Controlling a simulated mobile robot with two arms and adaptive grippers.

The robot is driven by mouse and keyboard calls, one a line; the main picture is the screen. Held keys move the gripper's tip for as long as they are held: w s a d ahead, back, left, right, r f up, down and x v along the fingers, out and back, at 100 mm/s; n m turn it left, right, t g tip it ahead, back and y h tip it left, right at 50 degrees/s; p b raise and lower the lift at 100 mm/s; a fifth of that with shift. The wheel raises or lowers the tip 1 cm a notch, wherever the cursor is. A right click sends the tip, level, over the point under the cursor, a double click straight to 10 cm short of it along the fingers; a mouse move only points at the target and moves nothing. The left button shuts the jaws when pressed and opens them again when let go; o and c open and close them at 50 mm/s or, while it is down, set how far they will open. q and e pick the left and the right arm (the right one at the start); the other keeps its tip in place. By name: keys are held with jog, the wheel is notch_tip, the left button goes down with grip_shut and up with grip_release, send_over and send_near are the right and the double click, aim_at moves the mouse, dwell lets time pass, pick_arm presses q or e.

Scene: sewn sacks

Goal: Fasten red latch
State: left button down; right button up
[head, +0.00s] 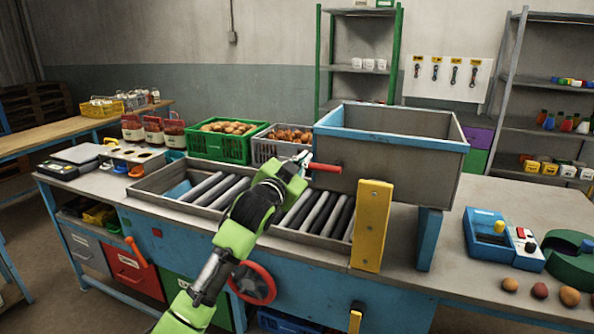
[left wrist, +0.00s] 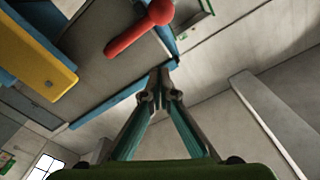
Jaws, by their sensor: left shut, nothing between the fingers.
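The red latch handle (head: 326,168) is a short red bar on the front face of the grey metal hopper (head: 385,155). In the left wrist view the red handle (left wrist: 138,32) shows as a bar with a round knob, slanting across the grey panel. My left gripper (head: 303,158) is close to the handle's left end in the head view. In the left wrist view its fingertips (left wrist: 161,78) are together and empty, apart in the picture from the red handle. Whether the gripper touches the handle is unclear. My right gripper is not in view.
A yellow upright plate (head: 371,225) stands in front of the hopper's lower front. A roller bed (head: 213,190) runs under my left arm. A green crate (head: 222,142) and a grey crate (head: 283,145) stand behind it. A blue-and-white device (head: 500,240) is at right.

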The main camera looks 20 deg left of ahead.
pick_arm(q)
jog(key=s, duration=0.1)
jog(key=s+b, duration=0.1)
jog(key=s, duration=0.1)
jog(key=s+a, duration=0.1)
jog(key=s, duration=0.1)
jog(key=shift+f, duration=0.35)
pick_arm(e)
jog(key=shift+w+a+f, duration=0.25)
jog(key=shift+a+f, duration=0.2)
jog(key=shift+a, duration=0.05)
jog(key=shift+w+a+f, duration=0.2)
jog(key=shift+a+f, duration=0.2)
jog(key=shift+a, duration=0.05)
pick_arm(q)
jog(key=shift+d, duration=0.1)
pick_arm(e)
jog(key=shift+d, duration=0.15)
